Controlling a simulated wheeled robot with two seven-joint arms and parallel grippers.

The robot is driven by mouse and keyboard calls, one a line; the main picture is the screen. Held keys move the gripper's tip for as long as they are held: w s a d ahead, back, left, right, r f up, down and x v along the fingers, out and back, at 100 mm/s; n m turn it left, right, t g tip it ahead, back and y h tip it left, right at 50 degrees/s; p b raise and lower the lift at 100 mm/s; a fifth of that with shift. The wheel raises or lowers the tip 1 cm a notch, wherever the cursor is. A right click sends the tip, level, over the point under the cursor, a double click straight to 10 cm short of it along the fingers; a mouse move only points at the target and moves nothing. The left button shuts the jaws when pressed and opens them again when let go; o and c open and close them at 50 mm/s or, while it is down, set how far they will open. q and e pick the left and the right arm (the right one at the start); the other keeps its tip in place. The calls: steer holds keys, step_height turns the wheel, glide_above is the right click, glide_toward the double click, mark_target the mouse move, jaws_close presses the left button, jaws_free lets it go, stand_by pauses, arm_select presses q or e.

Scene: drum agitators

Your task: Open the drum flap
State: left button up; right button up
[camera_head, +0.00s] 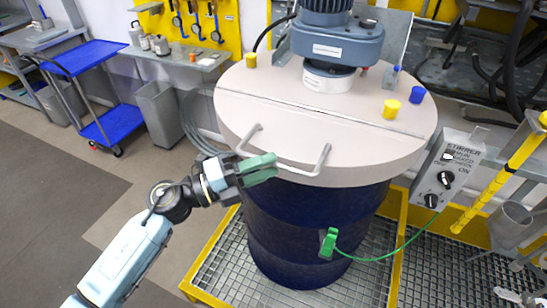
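A dark blue drum (300,235) stands on a grated platform under a round pale lid (250,100). A seam crosses the lid, and the front part is the flap (365,150) with a bent metal bar handle (322,158) at its front edge. The flap lies flat, level with the rest of the lid. My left gripper (260,169) has green fingertips at the left part of the handle; they overlap the bar in the picture. The fingertips are close together, but whether they are shut on the bar is unclear. A pale shape in the bottom right corner is too cut off to identify.
A stirrer motor (330,45) stands on the lid's back part. Yellow and blue caps sit around it. A green clamp (328,243) with a cable is on the drum's front. A stirrer control box (445,175) and yellow pole (500,170) stand right. A blue cart (85,57) is left.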

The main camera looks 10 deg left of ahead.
arm_select(q)
steer(key=shift+x, duration=1.15)
jaws_close()
